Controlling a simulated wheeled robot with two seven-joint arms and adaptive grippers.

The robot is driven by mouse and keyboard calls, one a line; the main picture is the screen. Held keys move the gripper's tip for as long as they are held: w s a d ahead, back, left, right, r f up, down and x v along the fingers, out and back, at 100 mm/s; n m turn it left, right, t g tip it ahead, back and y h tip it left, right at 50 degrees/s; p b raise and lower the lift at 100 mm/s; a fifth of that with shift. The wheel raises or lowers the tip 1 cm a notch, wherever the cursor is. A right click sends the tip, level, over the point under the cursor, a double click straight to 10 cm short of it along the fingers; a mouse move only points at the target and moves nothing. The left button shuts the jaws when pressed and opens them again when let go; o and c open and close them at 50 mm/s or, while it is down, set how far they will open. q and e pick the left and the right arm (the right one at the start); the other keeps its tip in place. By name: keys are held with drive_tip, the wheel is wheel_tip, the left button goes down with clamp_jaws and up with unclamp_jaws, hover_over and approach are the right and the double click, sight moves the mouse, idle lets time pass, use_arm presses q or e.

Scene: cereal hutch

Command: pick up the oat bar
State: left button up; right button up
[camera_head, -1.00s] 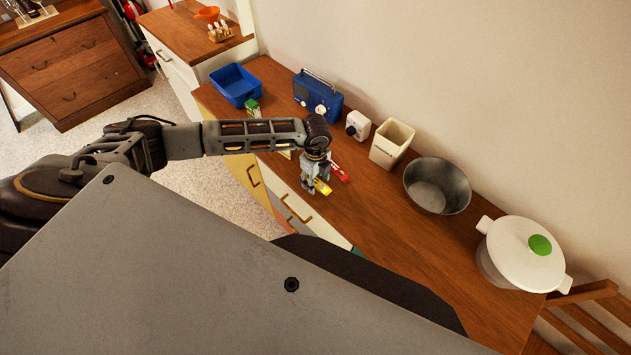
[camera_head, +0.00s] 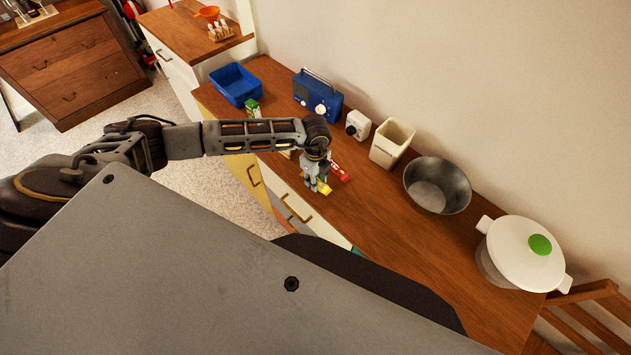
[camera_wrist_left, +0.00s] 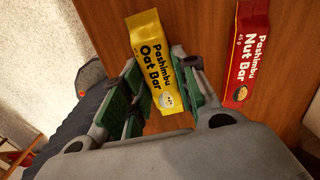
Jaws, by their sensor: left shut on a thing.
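The yellow oat bar (camera_wrist_left: 153,62) sits between the green pads of my left gripper (camera_wrist_left: 158,96) in the left wrist view, its printed side up. In the head view the oat bar (camera_head: 325,187) shows as a small yellow piece under my left gripper (camera_head: 317,184), low over the front part of the wooden hutch top (camera_head: 385,225). The left gripper is shut on the oat bar. I cannot tell whether the bar still touches the wood. My right gripper is not in view.
A red nut bar (camera_wrist_left: 246,55) lies just right of the oat bar. Behind stand a blue radio (camera_head: 318,95), a white cube (camera_head: 358,125) and a cream container (camera_head: 391,145). A metal bowl (camera_head: 437,186), a lidded white pot (camera_head: 522,254) and a blue bin (camera_head: 236,85) are farther off.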

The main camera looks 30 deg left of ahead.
use_arm(q)
drive_tip(key=shift+r, duration=0.1)
wheel_tip(320, 180, up, 10)
drive_tip(key=b, duration=0.1)
idle(0.6)
idle(0.4)
